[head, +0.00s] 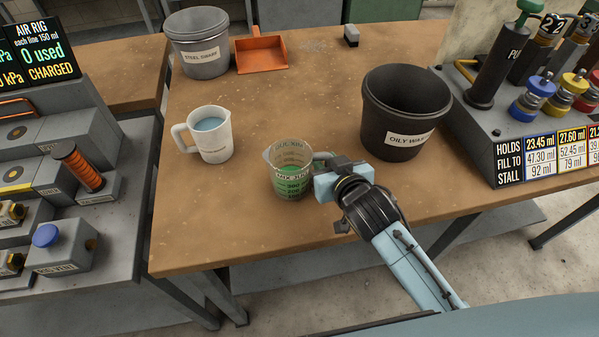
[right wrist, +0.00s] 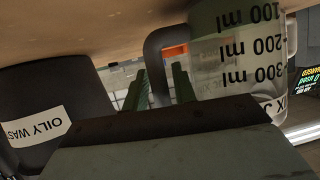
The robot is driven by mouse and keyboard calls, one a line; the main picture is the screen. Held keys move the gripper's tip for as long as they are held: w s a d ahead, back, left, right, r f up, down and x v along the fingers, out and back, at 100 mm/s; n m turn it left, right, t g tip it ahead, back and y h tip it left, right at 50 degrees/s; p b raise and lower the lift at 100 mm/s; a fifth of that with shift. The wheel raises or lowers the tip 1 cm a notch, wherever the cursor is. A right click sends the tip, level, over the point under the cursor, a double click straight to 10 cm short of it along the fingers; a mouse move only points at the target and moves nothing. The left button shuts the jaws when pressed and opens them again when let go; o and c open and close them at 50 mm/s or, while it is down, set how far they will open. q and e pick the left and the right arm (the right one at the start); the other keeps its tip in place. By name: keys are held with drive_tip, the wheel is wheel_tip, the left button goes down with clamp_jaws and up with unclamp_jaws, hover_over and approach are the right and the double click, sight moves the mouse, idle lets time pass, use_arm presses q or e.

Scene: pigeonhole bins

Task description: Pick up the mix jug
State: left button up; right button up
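My right gripper (head: 322,168) is at the jug's right side, at the handle. In the right wrist view its two green fingers (right wrist: 159,88) are apart, with the handle between or just beyond them. A gap shows beside the handle. My left gripper is not in view.
A black oily waste bucket (head: 403,112) stands right of my right gripper. A white jug of blue liquid (head: 207,135) stands left of the mix jug. A steel bucket (head: 197,43) and orange dustpan (head: 261,53) are behind. Bench space (head: 300,100) behind the mix jug is clear.

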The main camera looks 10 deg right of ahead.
drive_tip(key=shift+w+a+f, duration=0.1)
drive_tip(key=shift+w+f, duration=0.1)
drive_tip(key=shift+w, duration=0.25)
clamp_jaws()
drive_tip(key=shift+r, duration=0.15)
wheel_tip(320, 180, up, 10)
drive_tip(key=p, duration=0.2)
